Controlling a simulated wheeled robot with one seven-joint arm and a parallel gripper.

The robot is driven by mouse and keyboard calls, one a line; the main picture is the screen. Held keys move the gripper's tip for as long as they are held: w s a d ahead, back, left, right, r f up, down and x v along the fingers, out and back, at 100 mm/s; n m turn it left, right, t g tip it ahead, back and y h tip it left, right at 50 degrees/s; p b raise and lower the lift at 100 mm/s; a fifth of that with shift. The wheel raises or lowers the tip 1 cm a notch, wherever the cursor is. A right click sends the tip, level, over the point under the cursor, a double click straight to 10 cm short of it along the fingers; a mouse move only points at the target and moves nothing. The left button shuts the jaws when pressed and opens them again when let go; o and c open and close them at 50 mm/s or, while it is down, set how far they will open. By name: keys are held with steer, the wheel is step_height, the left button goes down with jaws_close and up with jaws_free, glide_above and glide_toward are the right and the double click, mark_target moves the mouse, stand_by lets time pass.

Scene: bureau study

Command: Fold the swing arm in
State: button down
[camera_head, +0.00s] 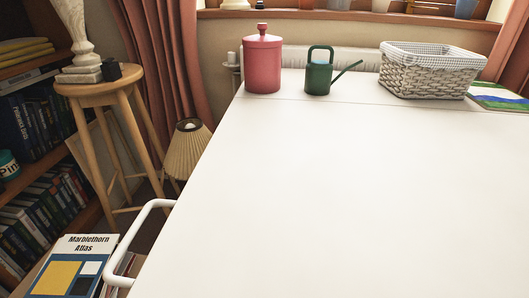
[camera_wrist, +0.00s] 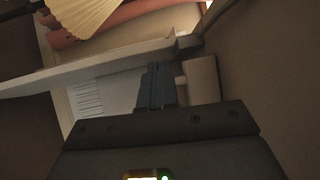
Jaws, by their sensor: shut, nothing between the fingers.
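My gripper (camera_wrist: 157,74) shows in the wrist view, its dark fingers together and empty. A long pale bar (camera_wrist: 95,64) crosses the wrist view just past the fingertips and ends at a small dark grey block (camera_wrist: 187,44). It may be the swing arm, but I cannot tell for sure. I cannot tell whether the fingers touch the bar. A pale beige block (camera_wrist: 200,80) is just right of the fingers. In the head view, the white tabletop (camera_head: 330,200) fills the middle and right, and my gripper does not show.
A pleated lamp (camera_head: 188,150) stands beyond the table's left edge, near a wooden stool (camera_head: 90,90). A white tubular rail (camera_head: 125,245) and an atlas (camera_head: 75,270) are at the lower left. A red canister (camera_head: 263,65), green watering can (camera_head: 318,75) and basket (camera_head: 425,80) line the back.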

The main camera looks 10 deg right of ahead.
steer(key=s+a+f+p, duration=0.1)
steer(key=s+a, duration=0.2)
steer(key=s, duration=0.6)
steer(key=s+d+m+t+h+p, duration=0.1)
steer(key=d+m+h+p, duration=0.3)
steer(key=d+h+p, duration=0.15)
steer(key=w+r+b, duration=0.1)
steer(key=w+b, duration=0.5)
steer(key=w, duration=0.7)
steer(key=shift+w+h+b, duration=0.35)
steer(key=shift+w+b, duration=0.05)
steer(key=shift+d, duration=0.1)
